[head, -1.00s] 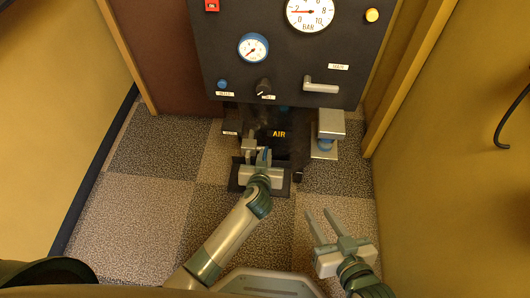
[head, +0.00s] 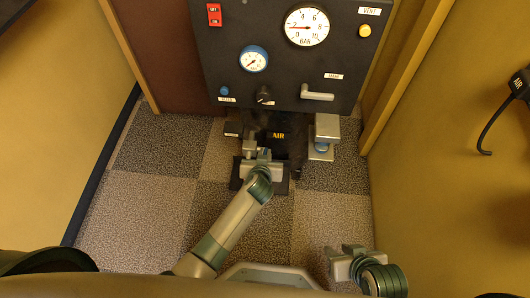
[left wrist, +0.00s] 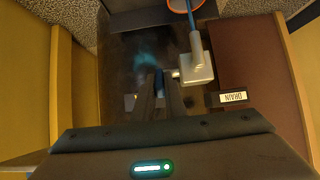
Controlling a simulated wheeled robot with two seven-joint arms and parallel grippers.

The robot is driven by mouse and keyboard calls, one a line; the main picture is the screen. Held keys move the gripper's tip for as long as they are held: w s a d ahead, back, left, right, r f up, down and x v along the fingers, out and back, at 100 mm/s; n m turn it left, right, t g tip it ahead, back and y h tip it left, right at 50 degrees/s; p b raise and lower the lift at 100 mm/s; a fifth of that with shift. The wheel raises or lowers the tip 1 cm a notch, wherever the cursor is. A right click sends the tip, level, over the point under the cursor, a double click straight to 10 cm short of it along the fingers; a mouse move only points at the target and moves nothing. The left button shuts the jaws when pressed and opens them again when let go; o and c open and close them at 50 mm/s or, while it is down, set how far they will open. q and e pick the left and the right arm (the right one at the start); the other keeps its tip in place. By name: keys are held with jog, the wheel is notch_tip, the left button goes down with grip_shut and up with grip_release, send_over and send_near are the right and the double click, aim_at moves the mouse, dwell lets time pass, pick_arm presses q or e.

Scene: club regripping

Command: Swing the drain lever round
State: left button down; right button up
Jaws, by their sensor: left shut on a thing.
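The drain lever shows as a small blue piece (left wrist: 159,83) between the dark fingers of my left gripper (left wrist: 161,90) in the left wrist view. The fingers are shut on it and hide most of it. A grey valve block (left wrist: 196,67) sits just beside the fingertips, with a DRAIN label (left wrist: 233,97) to its right. In the head view my left gripper (head: 262,156) is low at the machine's base, right of the grey block (head: 249,147). My right gripper (head: 345,252) is empty at the lower right, away from the machine; its finger spacing is unclear.
The dark panel (head: 212,60) with gauges and a grey handle (head: 317,96) stands above the lever. A grey bracket (head: 327,127) is on the right of the base. A black hook-shaped thing (head: 487,135) hangs at the right wall. The checkered floor (head: 150,205) is clear.

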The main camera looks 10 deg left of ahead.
dwell(0.5)
pick_arm(q)
jog(key=c, duration=1.8)
grip_release()
